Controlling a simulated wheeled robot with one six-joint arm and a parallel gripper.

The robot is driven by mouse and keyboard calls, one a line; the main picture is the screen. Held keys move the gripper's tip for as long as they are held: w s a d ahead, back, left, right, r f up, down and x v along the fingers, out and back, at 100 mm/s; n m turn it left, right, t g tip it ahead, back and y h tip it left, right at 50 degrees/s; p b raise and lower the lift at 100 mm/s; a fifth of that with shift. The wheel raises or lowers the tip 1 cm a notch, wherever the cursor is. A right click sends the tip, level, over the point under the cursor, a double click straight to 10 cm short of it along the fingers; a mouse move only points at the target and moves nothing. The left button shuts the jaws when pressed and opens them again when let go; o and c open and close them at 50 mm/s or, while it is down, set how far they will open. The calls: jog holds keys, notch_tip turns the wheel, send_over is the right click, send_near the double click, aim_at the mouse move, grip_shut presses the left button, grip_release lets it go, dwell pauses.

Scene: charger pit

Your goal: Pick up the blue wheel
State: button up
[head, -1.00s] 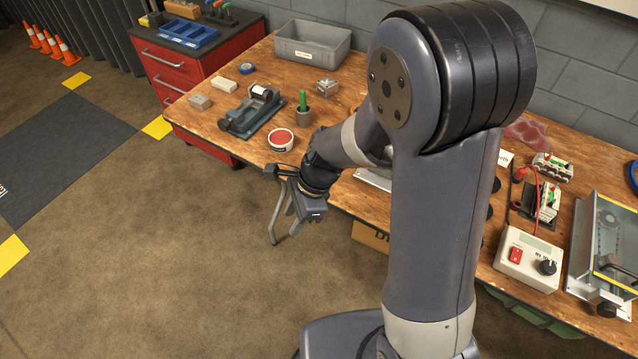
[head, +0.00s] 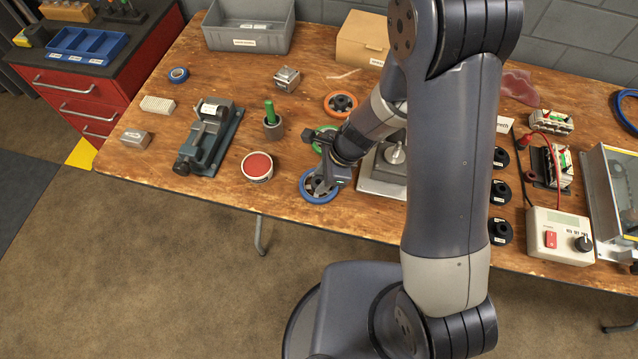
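The blue wheel (head: 306,191) lies flat near the front edge of the wooden workbench (head: 225,204), left of my arm. My gripper (head: 320,186) is directly over it and hides its upper right part. The fingertips are small and dark against the wheel's dark hub, so I cannot tell whether they touch it or how far apart they are.
A green wheel (head: 319,146), partly hidden by my arm, and an orange wheel (head: 341,104) lie behind the blue one. A round tin with a red top (head: 257,166) stands to its left. A metal fixture (head: 379,184) stands close on its right.

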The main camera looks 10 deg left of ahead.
jog(key=shift+a+f, duration=0.1)
jog(key=shift+f, duration=0.15)
jog(key=shift+c, duration=0.4)
jog(key=c, duration=0.7)
notch_tip(320, 180, up, 10)
jog(key=shift+r+p, duration=0.1)
jog(key=shift+p, duration=0.75)
